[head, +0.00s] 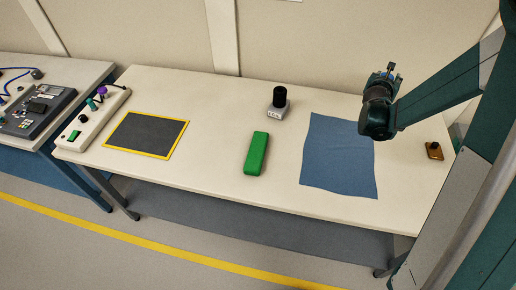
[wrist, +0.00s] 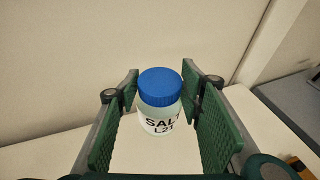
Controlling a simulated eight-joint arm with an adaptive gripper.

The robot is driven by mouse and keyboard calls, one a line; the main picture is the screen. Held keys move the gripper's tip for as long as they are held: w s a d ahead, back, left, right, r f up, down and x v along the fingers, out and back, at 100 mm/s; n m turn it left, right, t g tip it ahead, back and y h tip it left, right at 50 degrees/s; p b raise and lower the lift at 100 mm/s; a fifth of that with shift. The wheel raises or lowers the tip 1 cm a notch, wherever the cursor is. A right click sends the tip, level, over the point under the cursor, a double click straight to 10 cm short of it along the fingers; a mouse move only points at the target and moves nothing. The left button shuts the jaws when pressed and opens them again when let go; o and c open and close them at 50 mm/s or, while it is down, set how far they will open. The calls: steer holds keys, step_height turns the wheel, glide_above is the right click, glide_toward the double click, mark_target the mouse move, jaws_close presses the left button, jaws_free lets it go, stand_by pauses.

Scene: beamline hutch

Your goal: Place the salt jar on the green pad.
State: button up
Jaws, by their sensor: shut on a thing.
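The salt jar (wrist: 160,118) has a blue lid, a pale body and a "SALT" label. In the wrist view it stands upright between the green ribbed fingers of my gripper (wrist: 160,92), which is shut on it. In the head view my gripper (head: 389,70) is raised above the back right of the table, beyond the blue cloth; I cannot make out the jar there. A green oblong (head: 256,153) lies mid-table, left of the cloth. A small green patch (head: 74,135) also shows on a white strip at the far left. I cannot tell which is the green pad.
On the white table (head: 215,180) lie a blue cloth (head: 337,160) and a dark yellow-edged mat (head: 146,135). A black-topped item (head: 279,101) stands at the back, and a small amber item (head: 434,151) at the right. The white strip (head: 95,118) bears several coloured pieces.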

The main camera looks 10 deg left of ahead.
steer(key=s+a+r+n+y, duration=0.1)
steer(key=s+a, duration=0.4)
steer(key=a, duration=0.4)
steer(key=s+a+n+y, duration=0.1)
steer(key=s+a, duration=0.3)
steer(key=a, duration=0.6)
steer(key=s+a+r+n+y, duration=0.1)
steer(key=s+a, duration=0.4)
steer(key=a, duration=0.4)
steer(key=s+a+r+n+y, duration=0.1)
steer(key=s+a+y, duration=0.1)
steer(key=s+a, duration=0.7)
steer(key=s+a+n+y, duration=0.1)
steer(key=s+a, duration=0.8)
steer(key=s, duration=0.5)
steer(key=shift+a+r+t+y, duration=0.2)
steer(key=shift+r+t+y, duration=0.15)
steer(key=shift+t+y, duration=0.05)
steer(key=shift+f+b, duration=1.25)
steer(key=shift+f, duration=1.7)
